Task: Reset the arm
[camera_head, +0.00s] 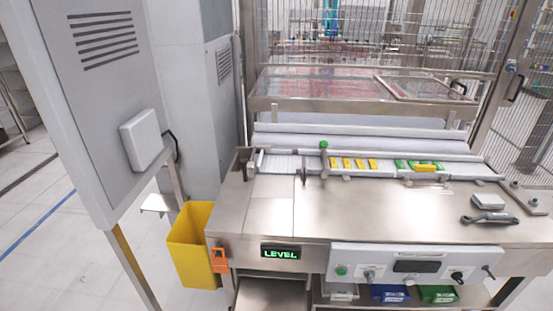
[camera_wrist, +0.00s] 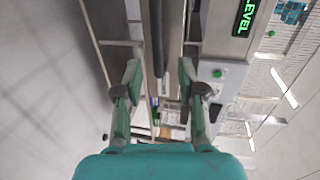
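My gripper (camera_wrist: 161,82) shows in the wrist view with its two green fingers spread wide apart. Nothing is between the fingertips, and it is open and empty. Past the fingers the wrist view shows the metal machine front with the green "LEVEL" display (camera_wrist: 244,17) and a green button (camera_wrist: 217,73), turned on its side. My arm and gripper do not show in the head view. The same display stands on the front of the steel workbench in the head view (camera_head: 280,254).
The steel workbench (camera_head: 370,212) has a mostly bare top. A conveyor strip with yellow pieces (camera_head: 359,164) and green pieces (camera_head: 415,165) runs along its back. A yellow bin (camera_head: 189,248) hangs at its left. A grey cabinet (camera_head: 95,110) stands left. Metal tools (camera_head: 489,219) lie right.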

